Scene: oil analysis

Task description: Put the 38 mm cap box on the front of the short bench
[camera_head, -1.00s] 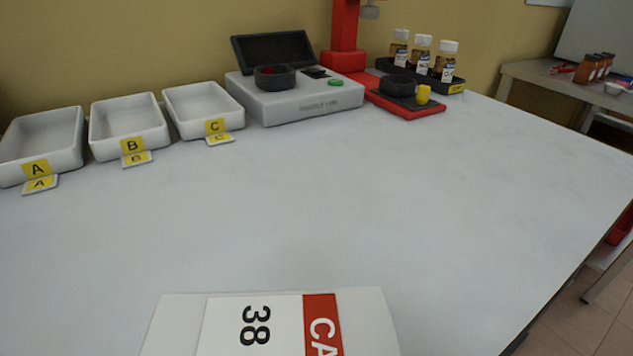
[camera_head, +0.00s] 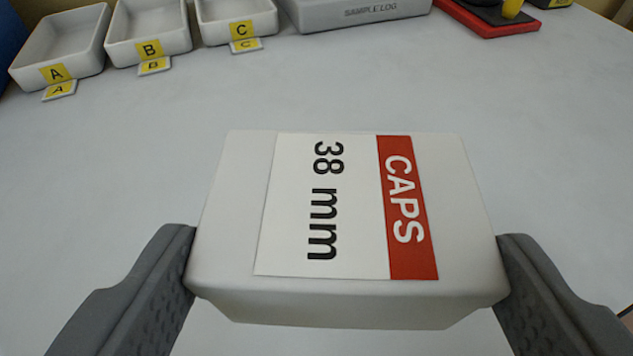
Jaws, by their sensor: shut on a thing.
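The 38 mm cap box (camera_head: 235,200) is a white box with a white and red label reading "CAPS 38 mm". It is in the lower middle of the view. My gripper (camera_head: 347,275) is shut on the box, with one grey finger against its left side and one against its right side. The box is over the pale bench top (camera_head: 120,200). I cannot tell whether its underside touches the bench.
White trays labelled A (camera_head: 62,45), B (camera_head: 148,25) and C (camera_head: 237,20) stand along the back left. A grey sample log unit (camera_head: 355,12) and a red-based device (camera_head: 490,22) stand at the back. The bench between them and the box is clear.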

